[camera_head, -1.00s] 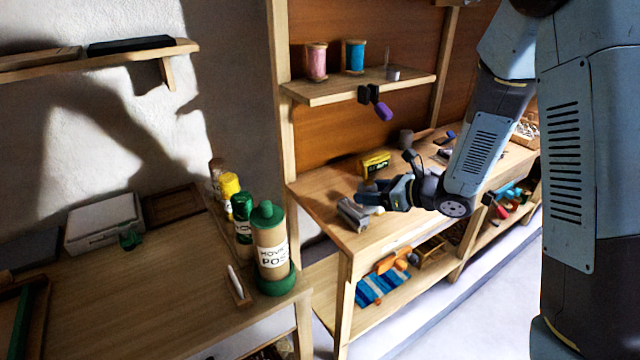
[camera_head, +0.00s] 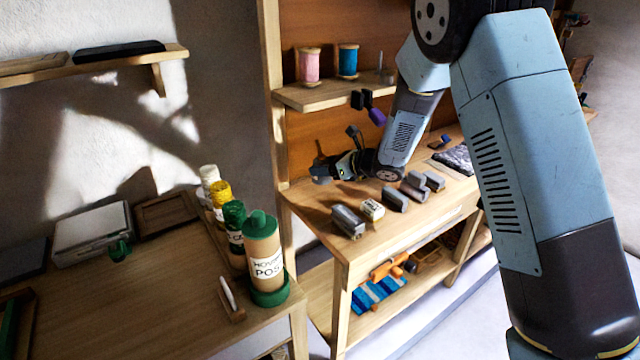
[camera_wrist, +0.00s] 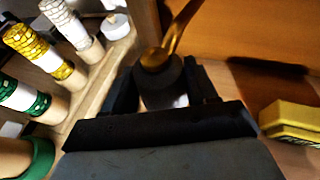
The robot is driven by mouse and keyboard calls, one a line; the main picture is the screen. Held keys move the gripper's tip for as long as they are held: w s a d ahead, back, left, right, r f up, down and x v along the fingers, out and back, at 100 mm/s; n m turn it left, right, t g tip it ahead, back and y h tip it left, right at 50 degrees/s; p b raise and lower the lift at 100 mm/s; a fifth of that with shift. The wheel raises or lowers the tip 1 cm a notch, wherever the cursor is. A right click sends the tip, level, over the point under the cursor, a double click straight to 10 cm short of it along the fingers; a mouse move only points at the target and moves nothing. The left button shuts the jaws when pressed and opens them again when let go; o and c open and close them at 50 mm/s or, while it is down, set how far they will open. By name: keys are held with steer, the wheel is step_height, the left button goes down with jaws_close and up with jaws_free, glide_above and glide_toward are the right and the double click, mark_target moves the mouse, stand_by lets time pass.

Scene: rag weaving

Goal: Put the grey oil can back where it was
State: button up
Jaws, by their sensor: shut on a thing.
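The grey oil can (camera_wrist: 160,90) with its brass spout sits between the two dark fingers of my gripper (camera_wrist: 160,98) in the wrist view. My gripper is shut on it. In the head view my gripper (camera_head: 324,172) is at the back left corner of the workbench (camera_head: 318,222), beside the shelf post. The thin spout of the oil can (camera_head: 318,149) shows just above the fingers; most of its body is hidden there. I cannot tell whether its base touches the bench top.
Grey blocks (camera_head: 348,221) and a small pale block (camera_head: 372,209) lie along the bench front. A yellow box (camera_wrist: 292,120) is right of my gripper in the wrist view. Several bottles (camera_head: 265,255) line the left table's edge. A shelf with thread spools (camera_head: 310,66) overhangs the bench.

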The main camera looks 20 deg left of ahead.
steer(key=shift+w+a, duration=0.6)
steer(key=shift+a, duration=0.1)
step_height(320, 180, down, 2)
steer(key=shift+f, duration=2.4)
steer(key=shift+w+a+f, duration=0.1)
steer(key=shift+f, duration=0.05)
steer(key=o, duration=1.3)
steer(key=shift+c, duration=0.2)
steer(key=v, duration=1.2)
